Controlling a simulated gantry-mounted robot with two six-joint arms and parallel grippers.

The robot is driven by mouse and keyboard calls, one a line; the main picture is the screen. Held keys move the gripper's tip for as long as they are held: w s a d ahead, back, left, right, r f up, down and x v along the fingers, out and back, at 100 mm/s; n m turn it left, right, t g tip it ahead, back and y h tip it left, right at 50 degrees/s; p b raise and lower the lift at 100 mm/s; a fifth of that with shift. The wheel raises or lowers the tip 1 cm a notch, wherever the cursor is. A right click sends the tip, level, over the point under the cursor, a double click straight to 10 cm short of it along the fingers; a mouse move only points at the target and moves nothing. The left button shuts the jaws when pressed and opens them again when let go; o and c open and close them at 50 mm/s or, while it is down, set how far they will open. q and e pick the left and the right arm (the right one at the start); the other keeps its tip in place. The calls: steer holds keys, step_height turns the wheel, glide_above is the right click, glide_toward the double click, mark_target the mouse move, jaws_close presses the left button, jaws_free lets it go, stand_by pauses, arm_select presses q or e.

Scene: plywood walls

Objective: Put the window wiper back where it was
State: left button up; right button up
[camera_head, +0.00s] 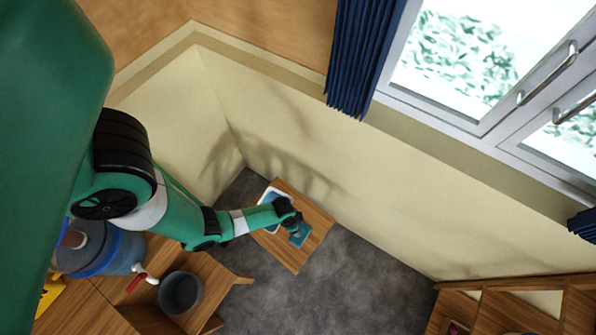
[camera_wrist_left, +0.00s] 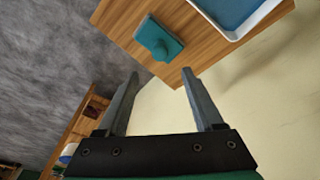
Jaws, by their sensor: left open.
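The window wiper, as I take it, is a small teal block with a raised part (camera_head: 301,236). It lies on a small wooden table (camera_head: 313,247), near its edge; the left wrist view shows it too (camera_wrist_left: 158,40). My left gripper (camera_head: 293,219) is over this table, close to the wiper. In the left wrist view its two fingers (camera_wrist_left: 160,76) are apart with nothing between them, and the wiper shows beyond the fingertips. In the head view the gripper partly hides the wiper. My right gripper is out of view.
A white tray with blue inside (camera_wrist_left: 238,14) sits on the same table. A water jug (camera_head: 125,250) with a red-handled tap and a grey bucket (camera_head: 181,292) stand at lower left. A wall and window (camera_head: 470,60) are behind. Wooden shelving (camera_head: 500,312) is at lower right. Grey floor between is clear.

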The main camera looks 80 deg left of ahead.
arm_select(q)
steer(key=shift+s+r, duration=0.15)
steer(key=shift+r, duration=0.55)
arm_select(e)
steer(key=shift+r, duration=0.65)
